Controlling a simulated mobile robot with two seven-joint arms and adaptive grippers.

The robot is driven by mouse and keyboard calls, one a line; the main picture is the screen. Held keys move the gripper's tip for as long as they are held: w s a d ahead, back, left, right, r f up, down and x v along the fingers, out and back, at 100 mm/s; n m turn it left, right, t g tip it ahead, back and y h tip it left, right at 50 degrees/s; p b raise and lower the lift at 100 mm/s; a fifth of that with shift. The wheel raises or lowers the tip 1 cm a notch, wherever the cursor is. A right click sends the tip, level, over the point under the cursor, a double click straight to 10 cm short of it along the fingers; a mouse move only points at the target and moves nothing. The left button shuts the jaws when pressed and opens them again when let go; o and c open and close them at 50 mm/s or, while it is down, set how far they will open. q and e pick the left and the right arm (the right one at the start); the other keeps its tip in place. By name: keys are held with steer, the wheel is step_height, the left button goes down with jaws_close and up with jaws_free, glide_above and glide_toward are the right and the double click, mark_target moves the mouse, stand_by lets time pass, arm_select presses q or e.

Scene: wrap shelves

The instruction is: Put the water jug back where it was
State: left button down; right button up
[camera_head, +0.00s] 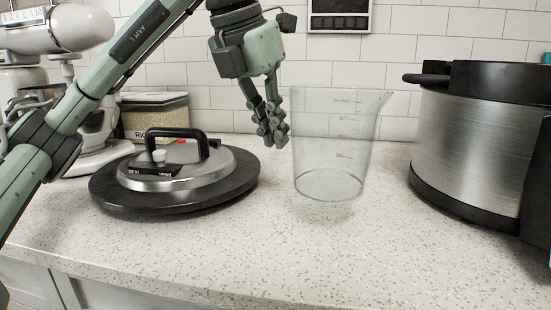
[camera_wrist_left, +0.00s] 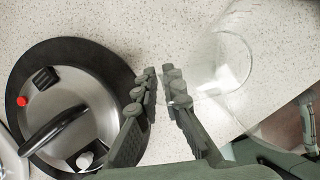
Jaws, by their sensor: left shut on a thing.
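The water jug (camera_head: 333,150) is a clear, tapered measuring jug with faint red marks. It is upright over the counter between the lid and the steel cooker, with a soft shadow under its base. I cannot tell for sure whether its base touches the counter. My left gripper (camera_head: 272,122) is at the jug's left side, fingers pointing down, shut on its wall. In the left wrist view the fingertips (camera_wrist_left: 162,88) are close together, and the transparent jug (camera_wrist_left: 222,55) lies just right of them. The thin wall between the fingers is hard to see. My right gripper is out of view.
A pressure-cooker lid (camera_head: 170,178) with a black handle lies on a dark round base left of the jug. A rice container (camera_head: 155,117) and a white mixer (camera_head: 75,30) stand behind it. A large steel cooker (camera_head: 470,145) stands at right. The front counter (camera_head: 300,245) is clear.

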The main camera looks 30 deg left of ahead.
mark_target(273, 152)
arm_select(q)
steer(key=shift+w+f, duration=0.3)
steer(key=shift+f, duration=1.85)
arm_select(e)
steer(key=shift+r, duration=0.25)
arm_select(q)
steer(key=shift+f, duration=0.1)
steer(key=c, duration=1.7)
jaws_free()
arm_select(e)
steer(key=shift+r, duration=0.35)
